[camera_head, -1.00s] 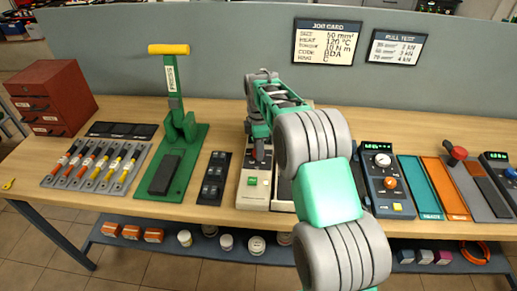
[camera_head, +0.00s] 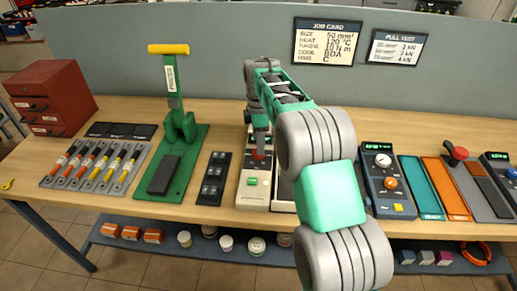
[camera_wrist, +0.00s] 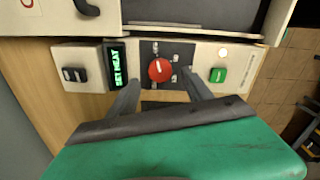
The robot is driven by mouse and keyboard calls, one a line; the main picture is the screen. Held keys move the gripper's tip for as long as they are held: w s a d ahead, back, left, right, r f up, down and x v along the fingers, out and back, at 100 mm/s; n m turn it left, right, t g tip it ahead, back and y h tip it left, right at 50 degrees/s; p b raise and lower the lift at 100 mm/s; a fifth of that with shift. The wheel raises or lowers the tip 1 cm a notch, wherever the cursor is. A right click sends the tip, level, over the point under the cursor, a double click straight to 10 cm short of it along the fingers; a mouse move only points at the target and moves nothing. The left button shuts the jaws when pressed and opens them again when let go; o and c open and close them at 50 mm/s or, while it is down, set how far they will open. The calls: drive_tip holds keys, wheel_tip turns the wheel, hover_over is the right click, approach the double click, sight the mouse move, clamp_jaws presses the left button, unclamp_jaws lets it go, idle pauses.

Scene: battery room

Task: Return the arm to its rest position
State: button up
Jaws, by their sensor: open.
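My arm (camera_head: 330,190) reaches forward over the bench from the lower right, bent down at its far end. My gripper (camera_wrist: 160,92) is open and empty. Its two dark fingers stand apart below a red knob on a cream machine in the wrist view. The machine (camera_head: 254,190) has a green button (camera_wrist: 218,75) and a display reading "SET HEAT" (camera_wrist: 118,65). The red knob (camera_wrist: 160,70) sits between the fingertips in the picture; I cannot tell how far above it the fingers are. In the head view the fingertips are partly hidden by the arm.
A green press (camera_head: 180,130) with a yellow handle stands left of the machine. A rack of cable lugs or tools (camera_head: 95,165) and a red drawer cabinet (camera_head: 50,100) are farther left. A dark blue meter unit (camera_head: 385,185) stands right of my arm. A grey partition (camera_head: 200,50) runs behind.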

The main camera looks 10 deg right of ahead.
drive_tip(key=shift+r, duration=1.95)
